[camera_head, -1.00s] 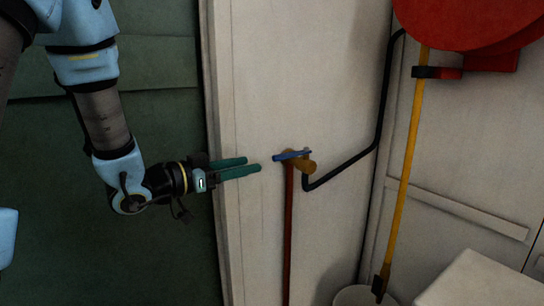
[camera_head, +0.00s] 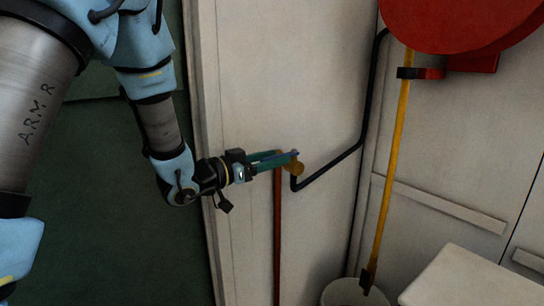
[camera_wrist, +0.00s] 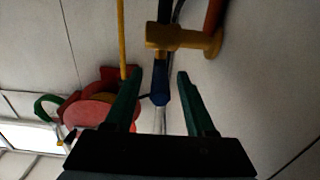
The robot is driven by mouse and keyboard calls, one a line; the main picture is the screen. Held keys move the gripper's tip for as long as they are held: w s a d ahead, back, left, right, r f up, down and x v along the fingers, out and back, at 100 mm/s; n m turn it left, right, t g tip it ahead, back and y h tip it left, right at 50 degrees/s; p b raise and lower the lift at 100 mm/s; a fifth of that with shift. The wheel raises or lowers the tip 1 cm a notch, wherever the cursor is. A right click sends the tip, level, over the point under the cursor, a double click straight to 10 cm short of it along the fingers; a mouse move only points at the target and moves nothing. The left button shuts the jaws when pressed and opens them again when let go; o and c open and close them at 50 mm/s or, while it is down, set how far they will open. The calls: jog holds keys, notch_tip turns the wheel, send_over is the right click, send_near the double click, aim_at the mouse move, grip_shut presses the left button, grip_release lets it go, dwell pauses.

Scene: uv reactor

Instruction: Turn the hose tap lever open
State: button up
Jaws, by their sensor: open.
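The hose tap (camera_head: 296,168) is a brass-yellow fitting on the pale wall, at the top of a thin red-brown pipe. Its blue lever (camera_head: 292,154) is partly hidden by my gripper in the head view. My gripper (camera_head: 281,160) has green fingers and reaches the tap from the left. In the wrist view, the yellow tap body (camera_wrist: 182,40) is ahead at the top, and the blue lever (camera_wrist: 160,83) lies between the two spread fingers of my gripper (camera_wrist: 158,76). The fingers are open, with a gap on either side of the lever.
A black hose (camera_head: 333,162) runs from the tap up along the wall corner. A red hose reel (camera_head: 460,22) hangs at upper right with a yellow pole (camera_head: 394,165) below it. A white bucket (camera_head: 340,292) and pale box (camera_head: 465,278) stand at lower right.

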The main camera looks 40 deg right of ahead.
jog(key=shift+c, duration=0.3)
grip_shut()
dwell(1.1)
